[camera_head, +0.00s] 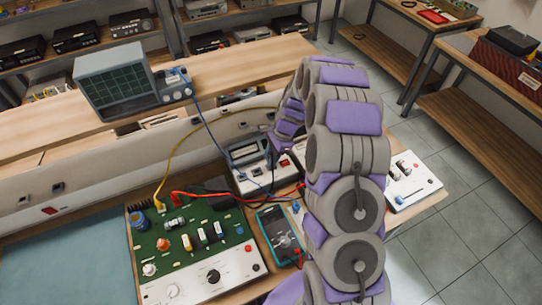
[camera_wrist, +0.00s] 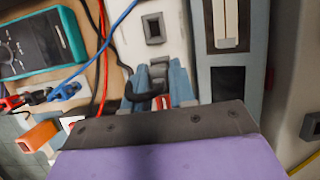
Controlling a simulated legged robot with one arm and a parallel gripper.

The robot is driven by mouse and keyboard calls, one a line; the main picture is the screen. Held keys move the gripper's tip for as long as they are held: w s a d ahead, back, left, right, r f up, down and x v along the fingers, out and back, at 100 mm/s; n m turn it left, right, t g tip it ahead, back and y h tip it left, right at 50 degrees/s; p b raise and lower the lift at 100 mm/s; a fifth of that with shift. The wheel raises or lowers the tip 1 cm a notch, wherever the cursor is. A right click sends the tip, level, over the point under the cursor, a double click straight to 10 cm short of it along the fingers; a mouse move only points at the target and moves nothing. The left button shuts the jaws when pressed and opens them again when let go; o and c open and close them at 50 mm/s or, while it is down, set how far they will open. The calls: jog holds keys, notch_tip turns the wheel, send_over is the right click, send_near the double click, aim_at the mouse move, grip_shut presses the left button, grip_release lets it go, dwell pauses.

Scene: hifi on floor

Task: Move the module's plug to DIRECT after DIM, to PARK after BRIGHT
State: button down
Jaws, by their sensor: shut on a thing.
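In the wrist view my gripper (camera_wrist: 161,82) has its blue-grey fingers closed on a small plug (camera_wrist: 160,103), of which only a little red and white shows. A dark cable loops beside the left finger. The fingers are over a white module (camera_wrist: 125,45) with a dark square socket (camera_wrist: 153,28) beyond them. Whether the plug is seated or clear of the module cannot be told. The white module (camera_head: 246,186) also shows in the head view, partly behind my arm. Its DIM, BRIGHT, DIRECT and PARK labels cannot be read.
A teal multimeter (camera_head: 280,236) and a green circuit board (camera_head: 175,243) with a white control panel lie left of my arm. Red, blue and yellow cables cross the bench. An oscilloscope (camera_head: 125,85) stands behind. Another white panel (camera_head: 411,183) is at right. A grey-blue unit (camera_wrist: 228,75) flanks my fingers.

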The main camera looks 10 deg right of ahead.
jog(key=shift+f, duration=0.9)
dwell(1.1)
jog(key=c, duration=0.8)
grip_release()
jog(key=shift+c, duration=0.2)
jog(key=a+p+v, duration=0.1)
jog(key=p+v, duration=0.5)
jog(key=v, duration=1.6)
jog(key=shift+a+r, duration=0.25)
jog(key=shift+s, duration=0.1)
